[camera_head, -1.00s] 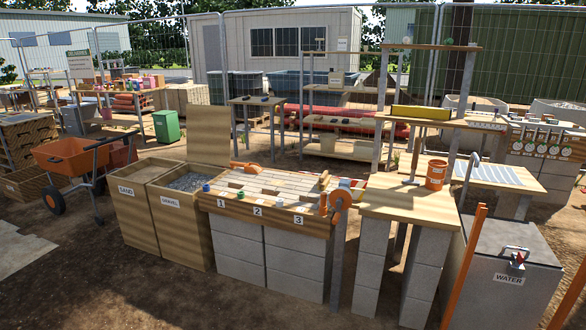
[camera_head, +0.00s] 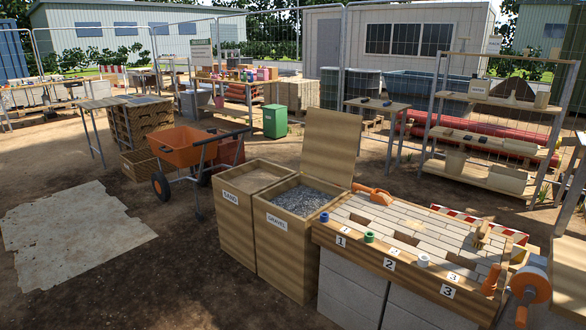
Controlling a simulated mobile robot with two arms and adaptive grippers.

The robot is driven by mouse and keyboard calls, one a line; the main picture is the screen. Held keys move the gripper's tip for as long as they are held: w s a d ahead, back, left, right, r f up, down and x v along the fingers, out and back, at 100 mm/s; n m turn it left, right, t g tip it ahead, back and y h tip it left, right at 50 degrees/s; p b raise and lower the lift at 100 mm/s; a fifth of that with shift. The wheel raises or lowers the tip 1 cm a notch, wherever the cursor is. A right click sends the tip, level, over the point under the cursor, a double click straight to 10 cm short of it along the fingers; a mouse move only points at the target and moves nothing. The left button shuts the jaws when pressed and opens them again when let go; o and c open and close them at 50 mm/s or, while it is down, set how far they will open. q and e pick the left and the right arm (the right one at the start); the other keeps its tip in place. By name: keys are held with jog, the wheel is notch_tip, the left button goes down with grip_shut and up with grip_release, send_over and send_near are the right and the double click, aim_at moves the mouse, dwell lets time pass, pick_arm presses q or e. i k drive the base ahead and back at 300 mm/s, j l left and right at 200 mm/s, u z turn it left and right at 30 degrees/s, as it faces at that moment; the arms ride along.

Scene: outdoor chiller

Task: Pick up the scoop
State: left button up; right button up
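An orange tool that looks like the scoop (camera_head: 372,191) lies at the back left corner of the brick-topped workbench (camera_head: 395,225), beside the gravel bin. It is small here, so its exact shape is hard to tell. The wooden gravel bin (camera_head: 283,243) is open and full of grey gravel, with its lid (camera_head: 328,145) standing up behind it. The sand bin (camera_head: 236,222) stands open to its left. Neither of my grippers shows in this view.
Blue (camera_head: 324,217), green (camera_head: 369,237) and white (camera_head: 423,261) small pieces sit along the bench front above numbers 1 to 3. An orange wheelbarrow (camera_head: 184,146) stands left of the bins. Bare ground lies open in front, with a pale flat slab (camera_head: 75,235) at left.

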aim_at(378, 199)
jog(key=i+j, duration=0.1)
jog(key=i, duration=0.45)
jog(key=i+j+z, duration=0.15)
jog(key=i, duration=0.45)
